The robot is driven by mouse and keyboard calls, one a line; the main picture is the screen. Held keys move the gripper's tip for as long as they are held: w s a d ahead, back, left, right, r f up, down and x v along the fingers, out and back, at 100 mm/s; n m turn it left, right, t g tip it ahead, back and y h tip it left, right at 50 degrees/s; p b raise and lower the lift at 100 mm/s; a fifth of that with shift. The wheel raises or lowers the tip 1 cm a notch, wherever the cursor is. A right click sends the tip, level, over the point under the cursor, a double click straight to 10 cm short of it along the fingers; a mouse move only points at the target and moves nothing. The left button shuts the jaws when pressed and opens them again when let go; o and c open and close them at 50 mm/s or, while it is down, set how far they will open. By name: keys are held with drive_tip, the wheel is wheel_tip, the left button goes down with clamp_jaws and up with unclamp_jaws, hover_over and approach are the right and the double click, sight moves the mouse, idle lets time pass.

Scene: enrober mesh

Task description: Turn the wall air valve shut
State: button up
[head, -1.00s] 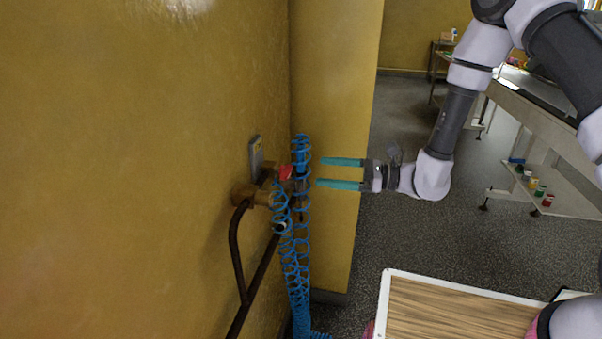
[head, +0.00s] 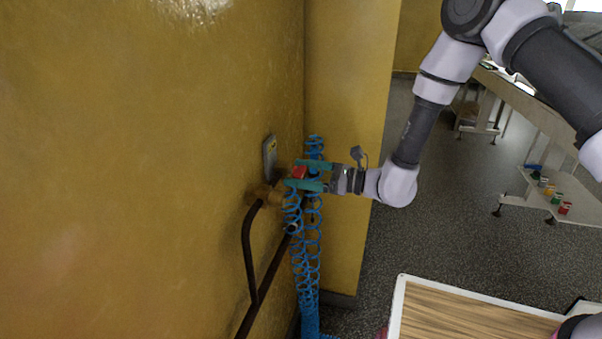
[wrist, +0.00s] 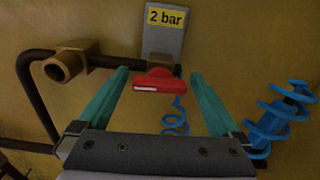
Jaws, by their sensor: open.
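In the wrist view the red handle (wrist: 159,82) lies between the tips of my gripper's two teal fingers, with a gap on each side. My gripper (head: 308,177) is open in front of the wall, with its fingers on either side of the handle. A grey plate (wrist: 164,32) marked "2 bar" is above the handle. The valve body behind the handle is mostly hidden.
Blue coiled hose (head: 307,245) hangs beside and below the valve, close to my gripper; a coil also shows at right in the wrist view (wrist: 286,112). A dark pipe (head: 248,250) runs down the wall. A wood-topped surface (head: 470,315) is at lower right.

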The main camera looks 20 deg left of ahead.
drive_tip(key=c, duration=1.3)
drive_tip(key=shift+n, duration=0.4)
drive_tip(key=n, duration=1.2)
drive_tip(key=shift+n, duration=0.4)
drive_tip(key=shift+f+n, duration=0.1)
drive_tip(key=shift+n, duration=1.8)
